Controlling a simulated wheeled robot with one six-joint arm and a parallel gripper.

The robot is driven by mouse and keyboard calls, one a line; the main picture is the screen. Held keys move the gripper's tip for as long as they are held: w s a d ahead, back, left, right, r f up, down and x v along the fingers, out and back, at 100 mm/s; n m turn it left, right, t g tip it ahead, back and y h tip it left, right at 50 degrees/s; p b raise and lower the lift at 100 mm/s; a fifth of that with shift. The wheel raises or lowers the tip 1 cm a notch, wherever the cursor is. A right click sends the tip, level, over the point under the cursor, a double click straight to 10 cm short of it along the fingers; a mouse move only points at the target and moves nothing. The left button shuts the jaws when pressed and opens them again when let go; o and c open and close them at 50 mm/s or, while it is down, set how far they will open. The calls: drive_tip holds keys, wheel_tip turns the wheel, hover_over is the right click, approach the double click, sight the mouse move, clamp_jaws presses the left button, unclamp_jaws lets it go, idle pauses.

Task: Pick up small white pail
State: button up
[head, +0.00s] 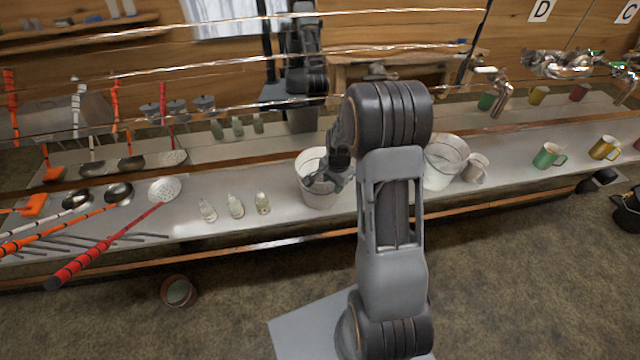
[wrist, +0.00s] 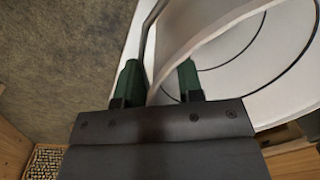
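A white pail (head: 319,196) stands on the metal counter, left of my arm in the head view. My gripper (head: 326,182) is at its rim and hides part of its opening. In the wrist view my gripper (wrist: 160,80) has its two green fingers apart, with the pail's white wall (wrist: 205,25) running between them. I see a gap beside the wall and no clear grip. A thin grey bar, perhaps the pail's handle, runs near the left finger. A second white pail (head: 443,163) stands right of my arm, partly hidden by it.
A whitish mug (head: 476,168) stands close to the second pail. Several small bottles (head: 236,206) stand left of the first pail. Long-handled ladles and a red-handled skimmer (head: 110,246) lie farther left. Green (head: 548,156) and yellow (head: 604,148) mugs stand at right. A small bucket (head: 179,291) is on the floor.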

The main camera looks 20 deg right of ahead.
clamp_jaws()
idle(1.2)
